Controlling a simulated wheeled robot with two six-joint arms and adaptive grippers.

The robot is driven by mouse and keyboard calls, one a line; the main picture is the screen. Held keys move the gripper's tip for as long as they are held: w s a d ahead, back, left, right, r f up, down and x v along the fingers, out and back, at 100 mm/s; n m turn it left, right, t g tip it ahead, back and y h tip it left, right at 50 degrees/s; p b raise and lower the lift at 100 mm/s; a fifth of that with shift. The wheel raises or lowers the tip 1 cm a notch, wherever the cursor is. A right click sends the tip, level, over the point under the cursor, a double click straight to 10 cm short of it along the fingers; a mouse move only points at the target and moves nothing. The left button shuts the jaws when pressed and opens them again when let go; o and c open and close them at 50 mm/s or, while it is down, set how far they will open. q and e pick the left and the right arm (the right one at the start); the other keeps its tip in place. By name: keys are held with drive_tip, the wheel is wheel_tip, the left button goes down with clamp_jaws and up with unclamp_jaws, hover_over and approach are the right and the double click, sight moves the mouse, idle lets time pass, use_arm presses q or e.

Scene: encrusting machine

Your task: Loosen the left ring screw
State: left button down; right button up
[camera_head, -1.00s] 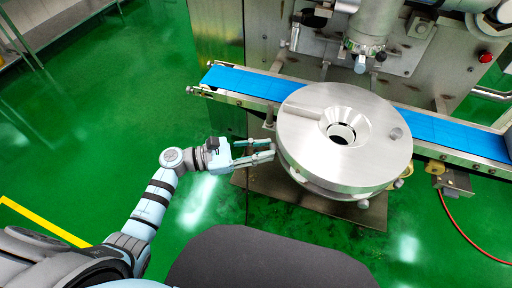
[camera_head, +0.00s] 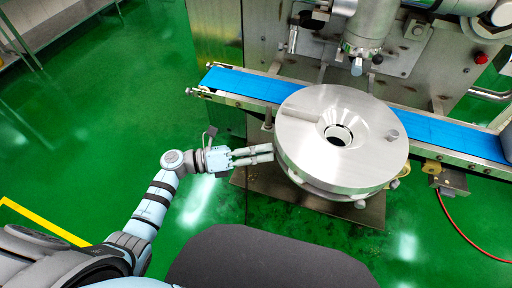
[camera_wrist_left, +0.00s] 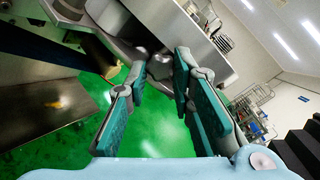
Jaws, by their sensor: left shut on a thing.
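The round metal ring housing (camera_head: 310,113) with a central funnel fills the middle of the head view. My left gripper (camera_head: 271,153) reaches its left side, with its fingertips at the rim. In the left wrist view, my left gripper (camera_wrist_left: 160,68) is shut on a small metal part between its fingertips, the left ring screw (camera_wrist_left: 159,66). The fingers and the housing's edge hide most of the screw. In the head view, the screw cannot be made out behind the fingertips. My right gripper is not in view.
A blue conveyor belt (camera_head: 245,84) runs behind and under the housing. A metal nozzle (camera_head: 360,45) hangs above its far side. A small knob (camera_head: 361,204) sticks out at the housing's front. Green floor (camera_head: 110,130) lies open on the left.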

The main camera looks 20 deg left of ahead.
use_arm(q)
drive_tip(key=shift+d+r+n+p, duration=0.1)
drive_tip(key=shift+n+p, duration=2.1)
drive_tip(key=shift+n, duration=3.7)
drive_tip(key=shift+r+n+p, duration=0.1)
drive_tip(key=shift+n+p, duration=2.1)
drive_tip(key=shift+n, duration=3.7)
drive_tip(key=c, duration=1.6)
unclamp_jaws()
drive_tip(key=shift+o, duration=1)
drive_tip(key=shift+w+d+f, duration=0.1)
